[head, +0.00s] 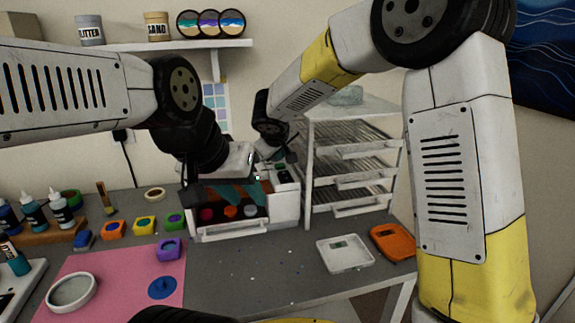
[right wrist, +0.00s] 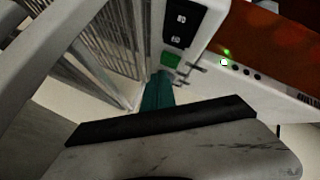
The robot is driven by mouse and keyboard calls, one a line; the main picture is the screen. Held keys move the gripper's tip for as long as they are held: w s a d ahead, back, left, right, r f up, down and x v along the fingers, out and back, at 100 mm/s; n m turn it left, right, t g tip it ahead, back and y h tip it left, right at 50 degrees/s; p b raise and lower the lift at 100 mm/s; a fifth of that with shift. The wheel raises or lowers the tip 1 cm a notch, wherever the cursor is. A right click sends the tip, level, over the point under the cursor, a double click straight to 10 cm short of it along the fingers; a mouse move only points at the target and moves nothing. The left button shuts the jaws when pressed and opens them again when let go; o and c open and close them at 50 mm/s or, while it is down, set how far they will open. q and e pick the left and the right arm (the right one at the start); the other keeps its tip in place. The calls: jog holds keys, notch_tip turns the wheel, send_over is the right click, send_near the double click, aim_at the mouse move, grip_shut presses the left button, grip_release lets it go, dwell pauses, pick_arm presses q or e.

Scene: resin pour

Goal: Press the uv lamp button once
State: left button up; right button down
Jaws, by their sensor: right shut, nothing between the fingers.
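The uv lamp (head: 285,207) is a white box with an orange window, at the middle back of the table. In the right wrist view its white front (right wrist: 215,28) carries a black panel with two switches (right wrist: 178,25), a green rectangle (right wrist: 171,60) and a small lit green light (right wrist: 226,52). I cannot tell which is the button. My right gripper (right wrist: 157,92) is shut and empty, its teal tip close below the green rectangle; contact cannot be told.
A white drying rack (head: 309,175) stands close right of the lamp. Several colour pots and a pink mat (head: 110,270) fill the left; the middle front is mostly clear.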

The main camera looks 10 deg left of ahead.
aim_at(280, 167)
jog(key=shift+f, duration=0.15)
dwell(0.5)
jog(key=shift+f, duration=0.3)
jog(key=shift+f, duration=0.4)
dwell(0.8)
jog(key=shift+r, duration=0.85)
jog(key=shift+r, duration=2.5)
